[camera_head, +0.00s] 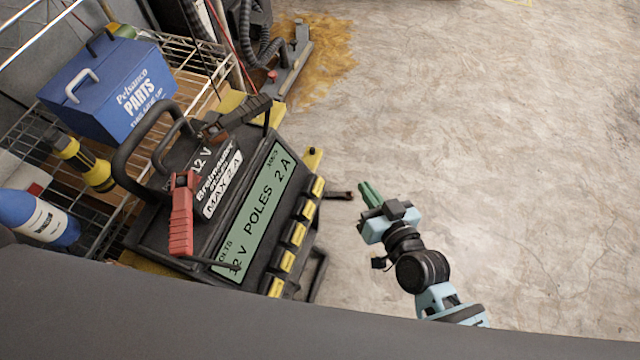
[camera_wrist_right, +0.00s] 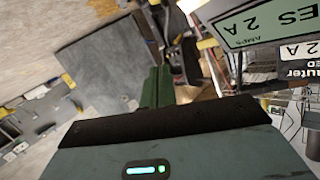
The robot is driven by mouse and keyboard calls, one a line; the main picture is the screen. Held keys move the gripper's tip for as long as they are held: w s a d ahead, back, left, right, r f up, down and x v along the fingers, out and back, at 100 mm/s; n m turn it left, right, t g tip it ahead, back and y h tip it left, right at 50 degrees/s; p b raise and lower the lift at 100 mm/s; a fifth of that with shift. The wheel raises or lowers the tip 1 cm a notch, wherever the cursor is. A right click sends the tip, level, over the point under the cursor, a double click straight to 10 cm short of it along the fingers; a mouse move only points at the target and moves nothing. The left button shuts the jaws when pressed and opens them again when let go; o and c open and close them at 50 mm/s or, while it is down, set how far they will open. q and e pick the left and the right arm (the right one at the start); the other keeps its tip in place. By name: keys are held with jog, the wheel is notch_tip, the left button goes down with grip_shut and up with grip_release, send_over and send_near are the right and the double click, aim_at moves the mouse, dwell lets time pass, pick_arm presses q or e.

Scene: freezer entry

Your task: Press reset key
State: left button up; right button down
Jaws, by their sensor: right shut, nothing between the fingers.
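A black battery charger (camera_head: 190,237) stands at the left in the head view. Its green display (camera_head: 257,213) reads "12 V POLES 2 A"; part of this display shows at the upper right of the right wrist view (camera_wrist_right: 265,27). Several yellow keys (camera_head: 295,233) line the charger's right edge; I cannot read which one is the reset key. My right gripper (camera_head: 366,188) has green fingers, shut and empty. It is to the right of the top keys, apart from them in the picture. Its fingers also show in the right wrist view (camera_wrist_right: 157,86). My left gripper is not in view.
A red clamp (camera_head: 181,220) and a dark clamp (camera_head: 235,118) rest on the charger. A wire rack (camera_head: 185,75) behind holds a blue parts box (camera_head: 110,88), a yellow-black flashlight (camera_head: 85,165) and a blue bottle (camera_head: 38,217). Concrete floor (camera_head: 480,150) is clear at right.

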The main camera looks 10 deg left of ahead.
aim_at(318, 186)
jog(key=w+a+f+b, duration=0.1)
jog(key=a+f+b, duration=0.3)
jog(key=a, duration=0.3)
jog(key=shift+w+a+f, duration=0.15)
jog(key=shift+w+f, duration=0.05)
jog(key=shift+f, duration=0.1)
dwell(0.8)
dwell(1.1)
jog(key=shift+a+f, duration=0.1)
jog(key=shift+w+a+f, duration=0.1)
jog(key=shift+a+f, duration=0.05)
jog(key=shift+a, duration=0.1)
dwell(0.5)
